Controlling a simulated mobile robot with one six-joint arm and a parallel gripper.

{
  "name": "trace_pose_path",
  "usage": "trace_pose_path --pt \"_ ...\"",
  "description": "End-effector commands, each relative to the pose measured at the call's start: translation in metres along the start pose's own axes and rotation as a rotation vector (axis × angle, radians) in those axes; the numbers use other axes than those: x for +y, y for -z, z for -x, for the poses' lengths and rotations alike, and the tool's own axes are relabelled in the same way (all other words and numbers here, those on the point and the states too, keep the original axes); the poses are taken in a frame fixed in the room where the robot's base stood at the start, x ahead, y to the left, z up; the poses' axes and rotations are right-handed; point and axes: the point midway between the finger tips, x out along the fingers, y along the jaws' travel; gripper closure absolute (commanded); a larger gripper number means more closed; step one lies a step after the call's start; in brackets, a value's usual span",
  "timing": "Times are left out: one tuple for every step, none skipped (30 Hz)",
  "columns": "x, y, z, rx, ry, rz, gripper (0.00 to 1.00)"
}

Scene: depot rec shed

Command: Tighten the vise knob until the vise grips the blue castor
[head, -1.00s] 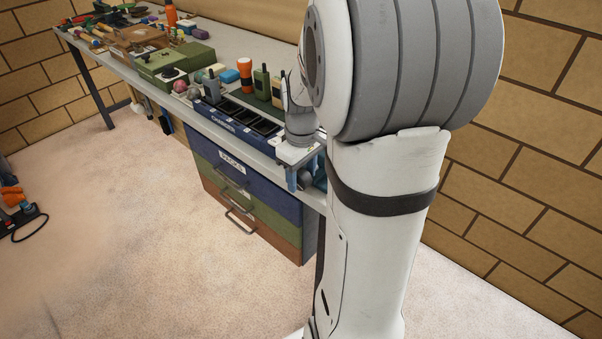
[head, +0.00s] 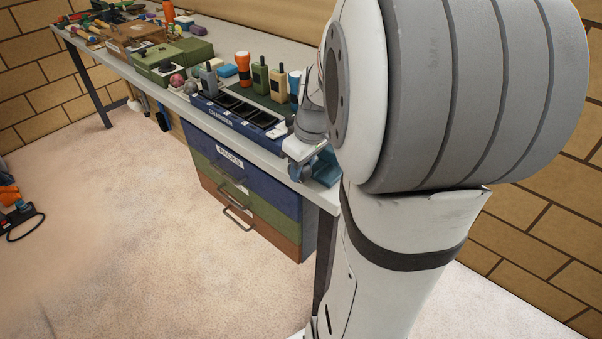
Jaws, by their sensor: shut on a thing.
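The blue vise (head: 327,171) is at the near right end of the workbench, partly hidden behind my arm. Its dark round knob (head: 296,173) shows at the bench's front edge, just under my gripper. My gripper (head: 299,164) is small and partly hidden in the head view. It points down at the knob and is shut on it. The blue castor cannot be made out, so I cannot tell how the vise jaws sit against it.
A blue charger rack (head: 215,118) stands just left of the vise, with several handhelds and torches behind it. Drawers (head: 240,185) hang under the bench (head: 262,55). Green boxes and tools lie farther left.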

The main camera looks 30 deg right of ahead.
Motion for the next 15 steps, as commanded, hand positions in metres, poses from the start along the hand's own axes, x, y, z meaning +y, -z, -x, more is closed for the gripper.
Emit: trace_pose_path --pt "0.0004 -0.0031 -0.0075 0.036 -0.002 -0.005 0.95" --pt "0.0006 -0.0034 -0.0073 0.055 -0.003 -0.004 0.95" --pt "0.0006 -0.0036 -0.0072 0.076 -0.003 -0.003 0.95" --pt "0.0004 -0.0035 -0.0070 0.091 -0.002 -0.004 0.95" --pt "0.0004 -0.0037 -0.0065 0.103 -0.002 -0.002 0.95" --pt "0.0004 -0.0037 -0.0058 0.119 -0.002 -0.003 0.95" --pt "0.0004 -0.0038 -0.0054 0.127 -0.002 -0.002 0.95" --pt "0.0003 -0.0036 -0.0049 0.136 -0.002 -0.002 0.95" --pt "0.0001 -0.0034 -0.0041 0.144 -0.002 -0.001 0.95" --pt "0.0000 -0.0034 -0.0034 0.148 -0.002 0.000 0.95" --pt "-0.0001 -0.0033 -0.0028 0.152 -0.002 0.001 0.95" --pt "-0.0002 -0.0031 -0.0022 0.154 -0.002 0.002 0.95" --pt "-0.0003 -0.0030 -0.0018 0.155 -0.002 0.002 0.95" --pt "-0.0003 -0.0029 -0.0015 0.156 -0.001 0.002 0.95" --pt "-0.0004 -0.0028 -0.0012 0.155 -0.001 0.002 0.95"
